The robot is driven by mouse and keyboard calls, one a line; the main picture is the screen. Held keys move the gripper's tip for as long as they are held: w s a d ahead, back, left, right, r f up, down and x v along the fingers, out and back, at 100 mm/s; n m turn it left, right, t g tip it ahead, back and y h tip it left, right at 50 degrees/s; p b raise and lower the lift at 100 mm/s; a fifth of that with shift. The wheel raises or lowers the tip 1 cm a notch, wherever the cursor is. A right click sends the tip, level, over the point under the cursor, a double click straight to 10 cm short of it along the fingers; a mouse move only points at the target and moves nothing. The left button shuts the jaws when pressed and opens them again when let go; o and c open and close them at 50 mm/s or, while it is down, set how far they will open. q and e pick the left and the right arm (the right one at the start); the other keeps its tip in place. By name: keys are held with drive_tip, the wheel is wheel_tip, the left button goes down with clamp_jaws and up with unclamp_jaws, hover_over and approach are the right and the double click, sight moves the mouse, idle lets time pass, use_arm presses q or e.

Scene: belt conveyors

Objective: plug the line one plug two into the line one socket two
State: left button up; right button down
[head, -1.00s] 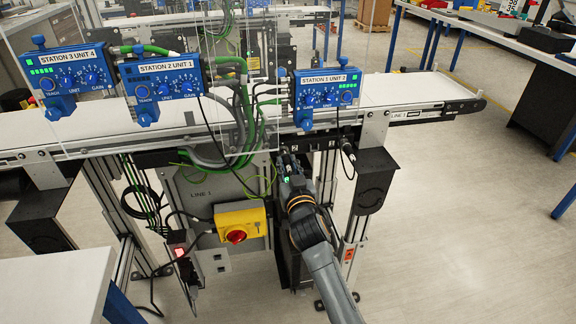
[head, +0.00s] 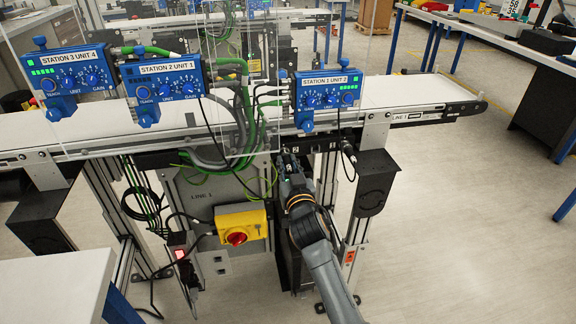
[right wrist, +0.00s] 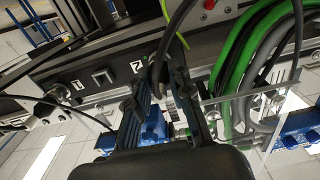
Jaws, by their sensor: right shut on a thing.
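My right gripper (head: 286,158) is at the dark socket strip under the belt of line 1. In the right wrist view it (right wrist: 162,82) is shut on a black plug (right wrist: 158,72) with a black cable rising from it. The plug is right beside the white label "2" (right wrist: 137,68) on the strip. The socket by that label is hidden behind the plug and fingers, so I cannot tell whether the plug is seated. Another socket (right wrist: 103,77), square and empty-looking, sits by label "1" (right wrist: 76,85). My left gripper is not in view.
Another black plug (head: 348,151) on a cable is at the strip's right end. Green and grey cables (right wrist: 245,75) hang close to my right gripper. A yellow box with a red knob (head: 241,222) is below left. The blue Station 1 Unit 2 box (head: 327,91) is above.

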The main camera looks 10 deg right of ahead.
drive_tip(key=c, duration=1.1)
unclamp_jaws()
drive_tip(key=shift+s, duration=0.1)
